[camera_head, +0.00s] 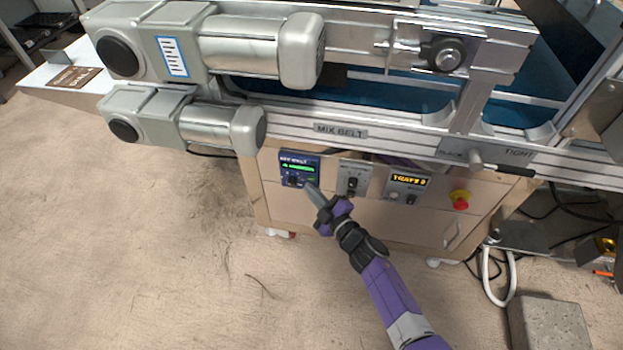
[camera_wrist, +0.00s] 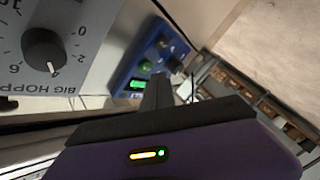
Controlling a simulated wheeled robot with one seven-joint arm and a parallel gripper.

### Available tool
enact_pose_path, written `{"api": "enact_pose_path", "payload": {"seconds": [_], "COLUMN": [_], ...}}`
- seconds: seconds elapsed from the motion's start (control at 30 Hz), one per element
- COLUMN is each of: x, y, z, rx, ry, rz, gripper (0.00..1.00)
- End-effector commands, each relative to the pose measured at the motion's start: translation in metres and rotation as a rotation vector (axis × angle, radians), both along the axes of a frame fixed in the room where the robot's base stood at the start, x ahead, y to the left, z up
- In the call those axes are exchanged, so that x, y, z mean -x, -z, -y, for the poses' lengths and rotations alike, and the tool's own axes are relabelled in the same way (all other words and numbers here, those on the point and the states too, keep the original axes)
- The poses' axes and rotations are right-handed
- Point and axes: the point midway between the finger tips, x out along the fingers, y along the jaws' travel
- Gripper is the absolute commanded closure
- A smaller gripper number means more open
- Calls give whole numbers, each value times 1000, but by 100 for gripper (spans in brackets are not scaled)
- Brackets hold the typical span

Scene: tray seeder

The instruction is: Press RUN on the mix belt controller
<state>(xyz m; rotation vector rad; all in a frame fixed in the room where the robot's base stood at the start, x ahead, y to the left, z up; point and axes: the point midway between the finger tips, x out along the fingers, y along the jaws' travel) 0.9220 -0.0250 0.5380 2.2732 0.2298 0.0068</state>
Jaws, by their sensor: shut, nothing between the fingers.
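The mix belt controller (camera_head: 284,166) is a small blue box with a lit green display, on the machine's front panel below the MIX BELT label (camera_head: 341,131). In the wrist view the blue controller (camera_wrist: 128,72) shows a green display, a round green button (camera_wrist: 145,65) and a dark knob (camera_wrist: 176,64). No RUN lettering is readable. My gripper (camera_head: 312,188) is shut and empty, its fingertips just in front of the controller's lower right part. In the wrist view the shut fingers (camera_wrist: 158,92) point at the box and hide part of its lower edge. Whether they touch it, I cannot tell.
Right of the controller are a grey BIG HOPPER dial box (camera_head: 353,168), a box with an amber TRAYS display (camera_head: 408,181) and a red stop button (camera_head: 461,199). Silver motors (camera_head: 222,127) overhang the panel. A concrete block (camera_head: 548,325) stands at right. Floor at left is clear.

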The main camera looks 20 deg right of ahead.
Motion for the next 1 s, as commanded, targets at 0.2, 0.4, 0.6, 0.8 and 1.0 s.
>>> {"api": "enact_pose_path", "payload": {"seconds": [0.2, 0.4, 0.6, 0.8, 1.0], "x": [0, 0, 0, -3, -7], "y": [0, 0, 0, 0, 0], "z": [0, 0, 0, 2, 5], "rx": [0, 0, 0, 0, 0], "ry": [0, 0, 0, 0, -1], "rz": [0, 0, 0, 0, 1], "gripper": [100, 100, 100, 100, 100]}}
